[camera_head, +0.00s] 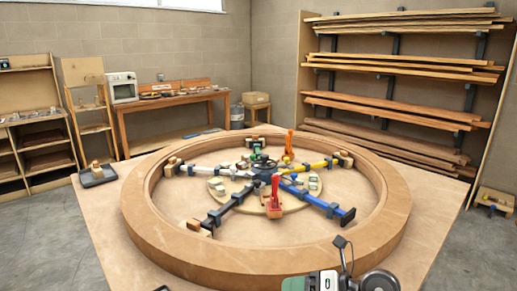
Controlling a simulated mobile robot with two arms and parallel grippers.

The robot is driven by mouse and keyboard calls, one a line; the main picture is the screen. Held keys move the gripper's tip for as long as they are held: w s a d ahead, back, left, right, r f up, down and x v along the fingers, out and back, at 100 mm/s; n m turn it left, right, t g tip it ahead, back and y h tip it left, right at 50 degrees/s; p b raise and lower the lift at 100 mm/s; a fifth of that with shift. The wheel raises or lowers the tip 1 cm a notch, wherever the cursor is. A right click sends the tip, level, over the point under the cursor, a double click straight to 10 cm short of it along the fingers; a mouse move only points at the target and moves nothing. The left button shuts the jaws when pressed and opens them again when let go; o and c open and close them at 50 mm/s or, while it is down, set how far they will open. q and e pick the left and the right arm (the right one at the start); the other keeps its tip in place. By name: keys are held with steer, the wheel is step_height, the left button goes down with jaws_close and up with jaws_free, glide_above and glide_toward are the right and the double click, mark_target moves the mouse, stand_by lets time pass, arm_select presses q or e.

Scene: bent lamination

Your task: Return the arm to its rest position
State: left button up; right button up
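A pale and dark grey piece of hardware (340,278) with a round grey part and a small dark block on a thin stalk shows at the bottom edge, right of centre. It looks like part of my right arm, and no fingertips can be made out on it. My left gripper is not in view. A large wooden ring (265,265) lies on the wide wooden table (110,215). Inside it, a hub with coloured radial clamp arms (262,178) reaches out towards the ring's inner wall. The hardware at the bottom appears in front of the ring's near side, apart from the clamps.
Red (275,192) and orange (289,145) upright handles stand inside the ring. A dark tray (98,176) sits at the table's left. A workbench (170,100) and shelves (30,130) stand behind. A lumber rack (400,90) fills the back right. Grey floor shows on both sides.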

steer(key=s+d+r+m+t+y, duration=0.1)
steer(key=s+d+r+m+t, duration=0.15)
steer(key=r+m+t, duration=0.85)
steer(key=d+f+m+t+h, duration=0.5)
steer(key=d+f+m+h, duration=0.3)
steer(key=m+h, duration=0.6)
steer(key=s+d+f+m+g+h, duration=0.2)
steer(key=s+d+f+m+g, duration=0.2)
steer(key=s+f+m+g, duration=0.8)
steer(key=s+a+f+n+g+y, duration=0.2)
steer(key=s+f+g, duration=0.35)
steer(key=s, duration=0.55)
step_height(320, 180, down, 27)
steer(key=s, duration=0.1)
steer(key=s+d+f+g, duration=0.2)
steer(key=s+f, duration=1.4)
steer(key=shift+s+d, duration=0.2)
steer(key=shift+d, duration=0.05)
